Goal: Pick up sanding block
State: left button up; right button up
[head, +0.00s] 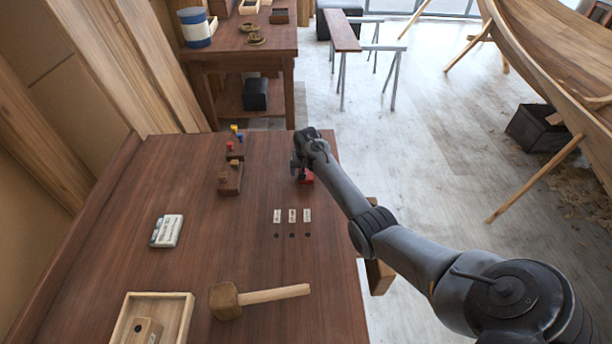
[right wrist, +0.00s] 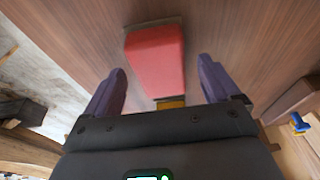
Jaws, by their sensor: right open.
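A red block (right wrist: 155,58) with a thin dark layer along its edges, which looks like the sanding block, lies on the brown workbench. In the head view only a small red part of it (head: 307,178) shows beneath my right gripper (head: 300,168). In the right wrist view my right gripper (right wrist: 162,68) is open, with one purple finger on each side of the block's near end. Gaps show between the fingers and the block, and nothing is held. My left gripper is out of view.
The workbench (head: 190,270) also carries a mallet (head: 226,301), an open wooden tray (head: 185,310), a pale block (head: 166,231) and a dark wooden rack (head: 231,180). Several small labels and holes (head: 292,216) lie nearer than the red block. The bench around it is mostly clear.

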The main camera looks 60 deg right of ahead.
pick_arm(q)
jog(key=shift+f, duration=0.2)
pick_arm(e)
jog(key=shift+w+d+f, duration=0.1)
jog(key=shift+d+f, duration=0.05)
jog(key=shift+f, duration=0.5)
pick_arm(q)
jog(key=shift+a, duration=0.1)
pick_arm(e)
jog(key=c, duration=1.1)
jog(key=shift+r, duration=0.15)
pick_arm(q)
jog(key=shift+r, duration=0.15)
pick_arm(e)
jog(key=shift+r, duration=0.65)
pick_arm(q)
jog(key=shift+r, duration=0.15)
pick_arm(e)
notch_tip(320, 180, up, 3)
jog(key=shift+f, duration=0.15)
pick_arm(q)
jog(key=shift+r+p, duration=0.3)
jog(key=shift+p, duration=0.25)
pick_arm(e)
jog(key=s+d+r, duration=0.5)
jog(key=s+r, duration=0.1)
jog(key=s, duration=0.4)
jog(key=shift+s+r, duration=0.25)
jog(key=shift+r, duration=0.1)
